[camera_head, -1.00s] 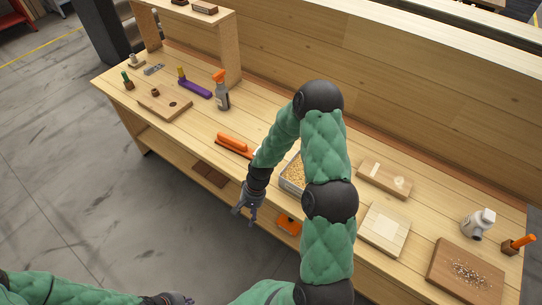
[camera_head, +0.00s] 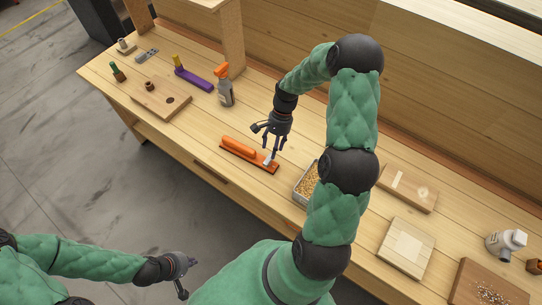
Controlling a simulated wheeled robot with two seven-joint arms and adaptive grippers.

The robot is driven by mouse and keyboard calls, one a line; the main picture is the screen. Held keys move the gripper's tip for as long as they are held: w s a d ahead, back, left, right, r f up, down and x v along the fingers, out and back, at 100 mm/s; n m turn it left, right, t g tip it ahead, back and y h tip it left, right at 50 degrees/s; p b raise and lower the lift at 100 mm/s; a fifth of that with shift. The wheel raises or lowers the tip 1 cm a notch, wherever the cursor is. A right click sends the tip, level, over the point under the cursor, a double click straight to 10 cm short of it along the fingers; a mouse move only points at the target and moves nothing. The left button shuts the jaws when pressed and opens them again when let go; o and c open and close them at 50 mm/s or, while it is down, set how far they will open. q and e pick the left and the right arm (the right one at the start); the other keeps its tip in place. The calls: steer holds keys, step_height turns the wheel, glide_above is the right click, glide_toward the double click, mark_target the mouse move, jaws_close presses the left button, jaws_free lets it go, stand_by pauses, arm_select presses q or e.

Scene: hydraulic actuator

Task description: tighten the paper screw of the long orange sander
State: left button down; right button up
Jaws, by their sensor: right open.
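The long orange sander (camera_head: 240,148) lies on the workbench left of the picture's middle, with an orange grip on a long flat base. A small pale part, perhaps the paper screw, shows at its right end (camera_head: 269,160). My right gripper (camera_head: 268,146) is open and points down just above that right end. Whether its fingers touch the sander I cannot tell. My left gripper (camera_head: 184,274) is low at the bottom left, away from the bench, and its fingers are too small to read.
A spray bottle (camera_head: 224,88) and a purple tool (camera_head: 193,78) stand and lie behind the sander. A metal tray of yellowish bits (camera_head: 307,184) is to its right, partly behind my arm. Wooden boards (camera_head: 407,246) lie further right. The bench front edge is close to the sander.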

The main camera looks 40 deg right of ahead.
mark_target(269, 161)
steer(key=shift+b+x, duration=0.3)
steer(key=shift+x, duration=2.1)
steer(key=shift+a, duration=0.15)
steer(key=shift+r, duration=0.1)
jaws_close()
